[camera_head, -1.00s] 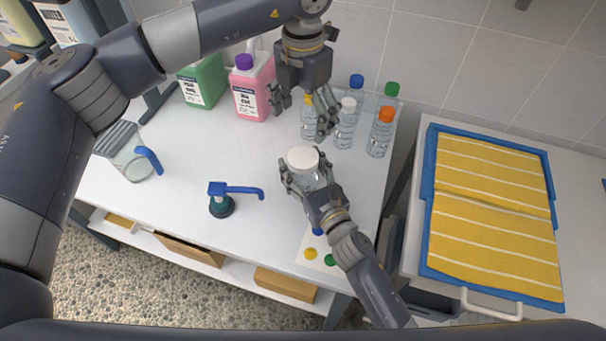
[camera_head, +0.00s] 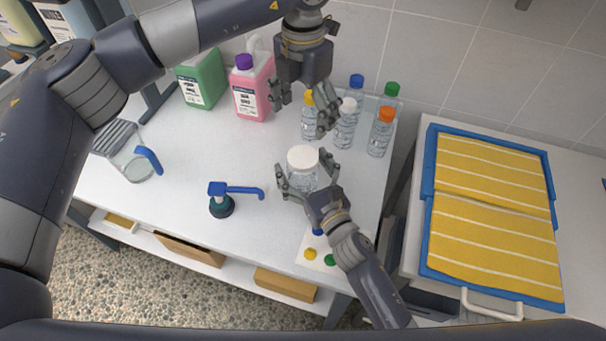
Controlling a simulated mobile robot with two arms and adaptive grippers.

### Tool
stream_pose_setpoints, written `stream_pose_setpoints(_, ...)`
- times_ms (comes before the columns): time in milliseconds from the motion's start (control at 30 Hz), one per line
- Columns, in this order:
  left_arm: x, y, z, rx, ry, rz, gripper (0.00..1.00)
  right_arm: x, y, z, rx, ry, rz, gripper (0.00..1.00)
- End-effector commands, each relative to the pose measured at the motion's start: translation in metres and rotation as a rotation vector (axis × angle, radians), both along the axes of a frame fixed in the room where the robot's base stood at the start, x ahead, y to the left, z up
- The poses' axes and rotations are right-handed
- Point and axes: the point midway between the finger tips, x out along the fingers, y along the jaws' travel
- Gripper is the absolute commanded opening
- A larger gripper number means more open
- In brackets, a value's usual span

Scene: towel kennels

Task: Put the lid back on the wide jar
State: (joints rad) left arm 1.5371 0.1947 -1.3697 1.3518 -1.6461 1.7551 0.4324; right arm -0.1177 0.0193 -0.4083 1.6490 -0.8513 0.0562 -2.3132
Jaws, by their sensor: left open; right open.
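The wide jar (camera_head: 302,181) is clear and stands upright on the white table. A white lid (camera_head: 302,157) sits on top of its mouth; I cannot tell whether it is screwed tight. My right gripper (camera_head: 306,178) is open, with its fingers on either side of the jar. My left gripper (camera_head: 300,112) is open and empty above the table, behind the jar and in front of the small bottles.
Several small bottles (camera_head: 343,128) with coloured caps stand at the back right. Pink (camera_head: 253,92) and green (camera_head: 203,84) jugs stand at the back. A blue tray (camera_head: 427,215) holds yellow towels.

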Motion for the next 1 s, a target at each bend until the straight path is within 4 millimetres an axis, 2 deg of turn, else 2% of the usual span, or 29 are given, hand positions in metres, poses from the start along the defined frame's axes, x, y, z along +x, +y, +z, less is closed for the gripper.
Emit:
stream_pose_setpoints(600, 0.000, 0.000, 0.000, 0.000, 0.000, 0.000, 0.81, -0.090, -0.044, -0.001, 0.000, 0.003, -0.001, 0.85)
stream_pose_setpoints(800, 0.000, 0.000, 0.000, 0.000, 0.000, 0.000, 0.81, -0.103, -0.050, 0.000, 0.000, 0.001, 0.000, 0.85)
stream_pose_setpoints(1000, 0.000, 0.000, 0.000, 0.000, 0.000, 0.000, 0.81, -0.106, -0.051, 0.000, 0.000, 0.001, 0.000, 0.85)
